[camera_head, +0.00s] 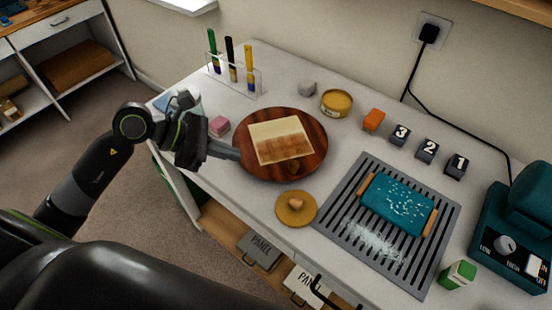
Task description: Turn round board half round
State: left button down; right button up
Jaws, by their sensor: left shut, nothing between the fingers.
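The round board (309,169) is a dark reddish-brown wooden disc lying flat on the white table. A cream and brown rectangular panel (280,141) lies on top of it. My left gripper (234,153) is shut and empty, with its fingertips at the board's left edge. I cannot tell whether they touch the board. My right gripper is not in view.
A grey slotted mat (346,222) with a teal piece (398,205) is to the right. A yellow tin (336,103), a grey lump (307,88) and a pen rack (240,78) stand behind. A pink block (219,126) is near my gripper.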

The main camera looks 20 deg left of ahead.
pick_arm(q)
jog(key=x, duration=0.3)
jog(key=p, duration=0.3)
send_over(276, 173)
jog(key=s+a, duration=0.1)
jog(key=a, duration=0.1)
notch_tip(276, 173, down, 3)
jog(key=shift+d+r, duration=0.1)
jog(key=shift+d, duration=0.05)
jog(key=shift+w+d, duration=0.3)
jog(key=shift+d, duration=0.3)
jog(key=shift+w+d+f, duration=0.15)
jog(key=shift+d+f, duration=0.1)
jog(key=shift+f, duration=0.05)
jog(key=shift+f, duration=0.1)
